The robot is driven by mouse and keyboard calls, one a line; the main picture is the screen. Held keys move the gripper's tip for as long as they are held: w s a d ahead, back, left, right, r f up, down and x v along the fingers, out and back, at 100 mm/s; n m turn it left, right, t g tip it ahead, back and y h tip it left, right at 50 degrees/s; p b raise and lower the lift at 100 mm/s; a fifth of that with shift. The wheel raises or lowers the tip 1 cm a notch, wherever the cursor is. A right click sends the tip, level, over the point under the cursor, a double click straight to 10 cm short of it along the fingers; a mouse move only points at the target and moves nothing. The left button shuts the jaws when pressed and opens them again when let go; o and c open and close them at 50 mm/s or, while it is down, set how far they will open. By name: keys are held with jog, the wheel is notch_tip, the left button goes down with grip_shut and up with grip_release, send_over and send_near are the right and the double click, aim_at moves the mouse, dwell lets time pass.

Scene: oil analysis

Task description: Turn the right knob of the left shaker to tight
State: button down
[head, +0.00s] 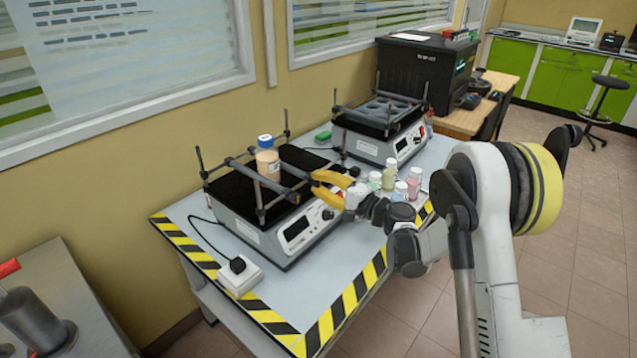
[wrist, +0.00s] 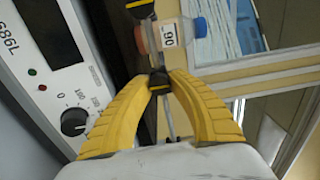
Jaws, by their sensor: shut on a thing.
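The left shaker (head: 268,240) is a grey box with a black top and a clamp frame of rods. A bottle (head: 268,165) with a blue cap stands upright between its bars; it also shows in the wrist view (wrist: 172,37). My gripper (head: 314,183) is at the shaker's right front corner. In the wrist view its two yellow fingers (wrist: 158,84) close on the small black right knob (wrist: 158,77) at the end of a clamp bar. The knob is mostly covered by the fingertips, so its turn cannot be told. Another black knob (wrist: 140,9) is beyond it.
The shaker's front dial (wrist: 74,122) is close beside my fingers. Several small jars (head: 400,190) stand right of my gripper. A second shaker (head: 372,146) is behind them. A white power socket (head: 240,275) sits at the table's front left. Striped tape marks the table's edge (head: 345,305).

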jog(key=c, duration=1.2)
grip_release()
jog(key=v, duration=1.2)
jog(key=shift+r, duration=0.1)
